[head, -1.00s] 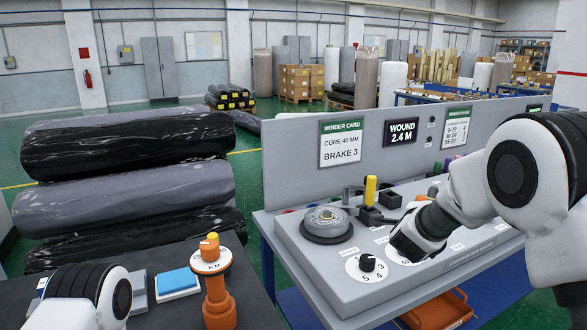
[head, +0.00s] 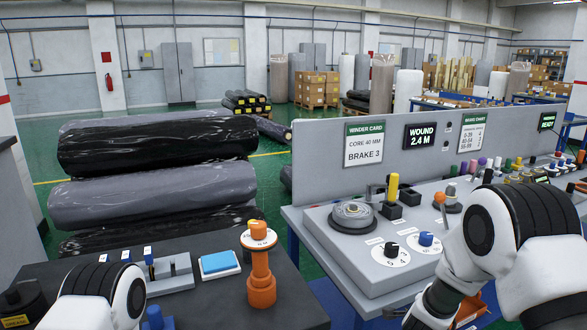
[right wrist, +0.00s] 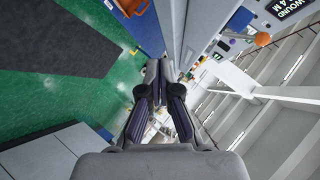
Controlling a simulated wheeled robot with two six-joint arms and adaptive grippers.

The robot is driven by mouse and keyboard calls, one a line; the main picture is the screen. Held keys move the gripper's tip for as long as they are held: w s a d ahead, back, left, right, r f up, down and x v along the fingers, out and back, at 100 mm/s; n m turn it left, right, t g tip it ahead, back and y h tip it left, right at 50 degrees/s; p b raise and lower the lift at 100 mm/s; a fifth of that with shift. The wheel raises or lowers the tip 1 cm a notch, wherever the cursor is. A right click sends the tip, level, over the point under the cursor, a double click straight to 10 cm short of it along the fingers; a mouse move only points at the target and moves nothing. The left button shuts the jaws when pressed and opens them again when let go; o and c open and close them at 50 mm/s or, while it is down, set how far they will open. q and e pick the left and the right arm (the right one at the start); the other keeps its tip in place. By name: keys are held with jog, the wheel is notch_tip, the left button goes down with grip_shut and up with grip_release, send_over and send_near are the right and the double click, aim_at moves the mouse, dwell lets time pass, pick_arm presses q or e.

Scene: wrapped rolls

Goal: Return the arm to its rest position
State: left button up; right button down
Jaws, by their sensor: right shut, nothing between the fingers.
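My right arm (head: 490,235) is bent at the right of the head view, its forearm pointing down to the bottom edge. The right gripper (right wrist: 163,78) shows in the right wrist view with its fingers together and nothing between them. In the head view it hangs low in front of the winder panel (head: 370,270), apart from the dials, and is partly cut off by the frame. Of my left arm, only a white and black link (head: 100,298) shows at the bottom left; its gripper is out of view.
The panel carries a black knob (head: 391,249), a blue knob (head: 426,239) and a round spool (head: 352,213). An orange post (head: 261,272) and a blue pad (head: 219,263) are on the dark table at left. Wrapped rolls (head: 150,195) are stacked behind. Green floor lies open beyond.

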jog(key=s+a+f+n+g+y, duration=0.1)
jog(key=s+f+n+g+y, duration=0.2)
jog(key=s+f, duration=0.75)
jog(key=s+a+f+n+g+y, duration=0.15)
jog(key=s+f+n, duration=0.25)
jog(key=s+f, duration=0.65)
jog(key=s+a+n+g+y, duration=0.1)
jog(key=s+a+n+g, duration=0.1)
jog(key=s+n, duration=0.4)
jog(key=s+a+f+n+g+y, duration=0.1)
jog(key=s+a+n+g+y, duration=0.1)
jog(key=s, duration=1.2)
jog(key=a+n+g, duration=0.1)
jog(key=a+n, duration=0.1)
jog(key=n, duration=0.1)
jog(key=shift+a+f+n+g, duration=0.2)
jog(key=shift+a+n+g, duration=0.15)
jog(key=shift+a+n, duration=0.05)
